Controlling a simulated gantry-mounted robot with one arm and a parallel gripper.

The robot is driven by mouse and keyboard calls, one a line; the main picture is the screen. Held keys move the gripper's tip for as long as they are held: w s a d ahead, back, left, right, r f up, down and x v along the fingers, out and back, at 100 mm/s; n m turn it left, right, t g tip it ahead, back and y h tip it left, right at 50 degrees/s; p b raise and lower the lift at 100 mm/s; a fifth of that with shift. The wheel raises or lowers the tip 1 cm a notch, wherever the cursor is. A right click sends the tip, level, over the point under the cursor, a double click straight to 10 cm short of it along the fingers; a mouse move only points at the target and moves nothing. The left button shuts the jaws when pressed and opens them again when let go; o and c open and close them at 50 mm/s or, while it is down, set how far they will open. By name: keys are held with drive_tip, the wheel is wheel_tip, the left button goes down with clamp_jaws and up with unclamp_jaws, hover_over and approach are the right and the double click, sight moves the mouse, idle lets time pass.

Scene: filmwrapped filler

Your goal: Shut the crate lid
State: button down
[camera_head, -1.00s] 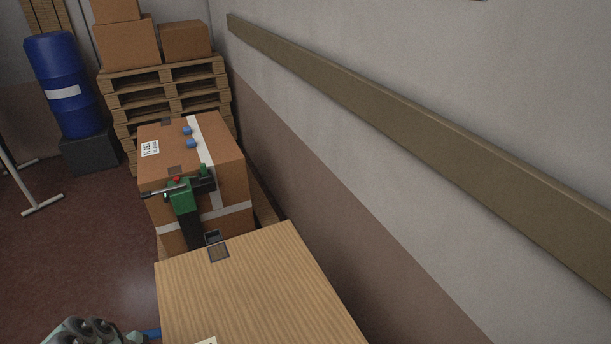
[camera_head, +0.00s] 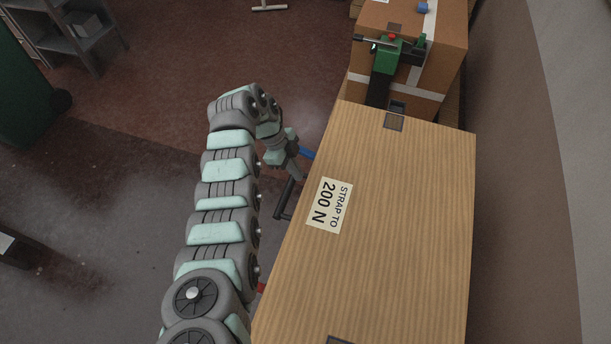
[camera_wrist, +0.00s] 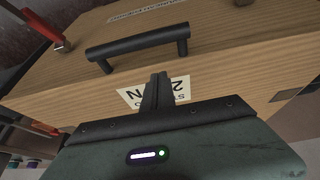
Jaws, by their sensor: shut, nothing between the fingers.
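The wooden crate's lid (camera_head: 400,215) fills the middle right of the head view, a broad flat panel with a "STRAP TO 200 N" label (camera_head: 329,205). A black bar handle (camera_head: 284,199) sticks out at its left edge. In the wrist view the handle (camera_wrist: 140,47) spans a wooden face, and the label (camera_wrist: 180,88) is partly hidden behind my fingers. My gripper (camera_wrist: 160,78) is shut and empty, in front of the label and apart from the handle in the picture. In the head view my gripper (camera_head: 296,178) is beside the lid's left edge. I cannot tell whether a gap remains under the lid.
A taped cardboard box (camera_head: 440,60) with a green strapping tool (camera_head: 387,58) stands beyond the crate. A wall (camera_head: 580,150) is close on the right. Grey shelving (camera_head: 75,35) stands far left. The floor left of my arm is mostly open. A red latch (camera_wrist: 58,42) shows in the wrist view.

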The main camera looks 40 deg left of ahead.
drive_tip(key=s+a+r+b, duration=0.2)
drive_tip(key=a+b, duration=0.4)
drive_tip(key=shift+s+a+b, duration=0.2)
drive_tip(key=shift+s+b, duration=0.1)
drive_tip(key=shift+b, duration=0.1)
drive_tip(key=shift+r, duration=0.15)
